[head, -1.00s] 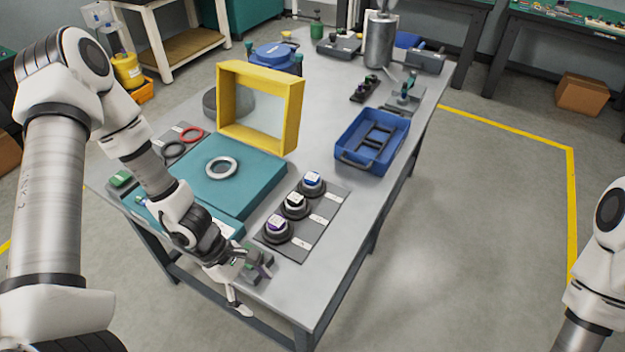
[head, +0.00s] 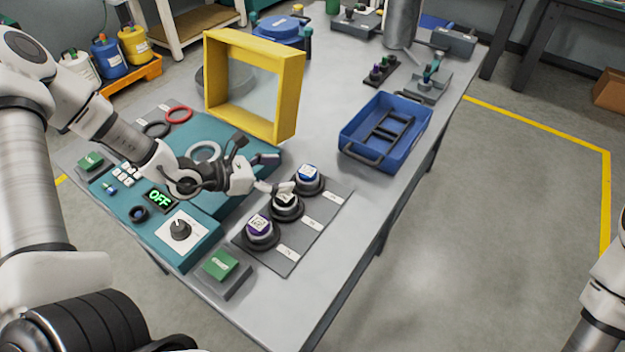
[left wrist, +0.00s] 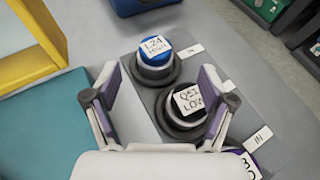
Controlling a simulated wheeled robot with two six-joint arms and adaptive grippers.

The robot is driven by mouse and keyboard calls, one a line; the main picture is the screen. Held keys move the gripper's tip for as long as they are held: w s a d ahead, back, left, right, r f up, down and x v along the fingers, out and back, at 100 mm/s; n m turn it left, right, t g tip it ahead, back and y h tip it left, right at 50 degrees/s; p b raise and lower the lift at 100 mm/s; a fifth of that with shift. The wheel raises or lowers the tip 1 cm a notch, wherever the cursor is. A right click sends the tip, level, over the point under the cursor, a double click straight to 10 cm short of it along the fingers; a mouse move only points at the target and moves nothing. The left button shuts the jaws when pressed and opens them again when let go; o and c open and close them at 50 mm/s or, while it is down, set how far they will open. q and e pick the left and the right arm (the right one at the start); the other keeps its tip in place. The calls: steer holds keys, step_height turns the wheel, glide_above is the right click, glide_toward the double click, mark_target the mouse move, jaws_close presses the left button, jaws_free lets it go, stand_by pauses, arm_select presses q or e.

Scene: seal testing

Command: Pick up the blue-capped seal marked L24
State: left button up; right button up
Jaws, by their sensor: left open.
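The blue-capped seal (head: 308,177) stands upright at the far end of a grey strip. Its label reads L24 in the left wrist view (left wrist: 154,52). My left gripper (head: 272,173) is open and empty, just left of the seals. In the left wrist view its fingers (left wrist: 160,82) are spread apart, with the blue-capped seal beyond them. A seal with a white label (head: 286,204) stands in the middle, and it shows close to the right finger in the left wrist view (left wrist: 187,106). A purple-capped seal (head: 260,232) stands at the near end.
A yellow frame (head: 289,95) stands behind my left gripper. A teal tester (head: 205,240) with an OFF display lies left of the seals. A blue tray (head: 352,158) sits to the right. A green button (head: 221,264) is near the front edge. The table between strip and tray is clear.

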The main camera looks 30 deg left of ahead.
mark_target(305, 171)
arm_select(q)
steer(key=shift+w+d+f+b, duration=0.15)
steer(key=shift+w+d+f, duration=0.2)
steer(key=shift+w+f, duration=0.2)
steer(key=shift+w+d+f+b, duration=0.15)
steer(key=shift+w+d+f, duration=0.2)
steer(key=shift+w, duration=0.3)
steer(key=shift+w+d+f, duration=0.15)
steer(key=shift+w+d, duration=0.25)
steer(key=shift+w, duration=0.05)
steer(key=x, duration=0.4)
steer(key=shift+w+a+f, duration=0.1)
steer(key=shift+w+f, duration=0.05)
steer(key=shift+w, duration=0.05)
steer(key=shift+s, duration=0.1)
steer(key=shift+c, duration=0.4)
steer(key=c, duration=1.4)
